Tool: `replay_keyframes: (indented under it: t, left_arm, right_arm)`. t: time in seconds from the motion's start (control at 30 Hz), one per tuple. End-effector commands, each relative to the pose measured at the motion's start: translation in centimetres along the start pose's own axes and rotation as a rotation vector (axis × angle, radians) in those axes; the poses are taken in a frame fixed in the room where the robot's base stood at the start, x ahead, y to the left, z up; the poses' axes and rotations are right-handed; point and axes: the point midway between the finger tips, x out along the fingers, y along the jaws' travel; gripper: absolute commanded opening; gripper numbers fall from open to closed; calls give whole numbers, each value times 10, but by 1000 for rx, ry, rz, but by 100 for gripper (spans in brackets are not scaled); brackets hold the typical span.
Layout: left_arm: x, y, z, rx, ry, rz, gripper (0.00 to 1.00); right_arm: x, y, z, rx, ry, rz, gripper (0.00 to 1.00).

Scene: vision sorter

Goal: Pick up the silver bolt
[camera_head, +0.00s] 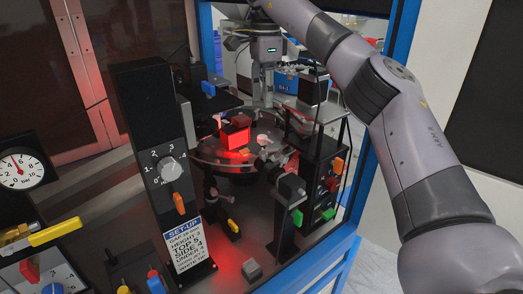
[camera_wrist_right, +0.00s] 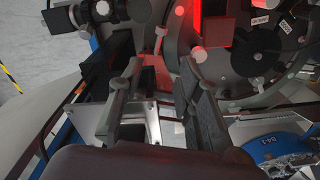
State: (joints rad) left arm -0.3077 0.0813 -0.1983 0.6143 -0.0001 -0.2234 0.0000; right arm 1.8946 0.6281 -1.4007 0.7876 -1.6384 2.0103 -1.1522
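My right gripper (camera_head: 263,98) reaches down behind the round disc in the head view. In the right wrist view its two grey fingers (camera_wrist_right: 162,64) stand apart, with a clear gap and nothing held between them. Beyond the fingertips lie pale metal machine parts. I cannot pick out the silver bolt for certain in either view; it may be hidden by the fingers or too small to tell. My left gripper is in neither view.
The round disc (camera_head: 208,157) carries a red-lit block (camera_head: 235,137). A black dial column (camera_head: 157,165) stands in front. Blue bins (camera_head: 286,83) sit behind; one shows at lower right in the right wrist view (camera_wrist_right: 268,151). Blue frame posts (camera_head: 398,40) flank the right side.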

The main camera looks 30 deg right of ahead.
Motion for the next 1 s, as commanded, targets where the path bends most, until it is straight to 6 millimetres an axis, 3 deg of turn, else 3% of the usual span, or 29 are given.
replay_keyframes:
  t: [0.03,0.17,0.3,0.53,0.8,1.0]
  left_arm:
    - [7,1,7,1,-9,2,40]
    - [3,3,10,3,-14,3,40]
    - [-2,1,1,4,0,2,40]
    - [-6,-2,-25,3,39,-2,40]
    - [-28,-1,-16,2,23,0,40]
    - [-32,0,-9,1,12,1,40]
  right_arm:
    - [18,0,0,-3,-1,6,32]
    - [42,1,-1,-1,2,5,32]
    - [69,1,-1,-1,2,4,32]
    - [93,0,0,0,0,1,32]
    - [121,2,-2,1,2,5,32]
    - [144,1,-1,1,0,2,32]
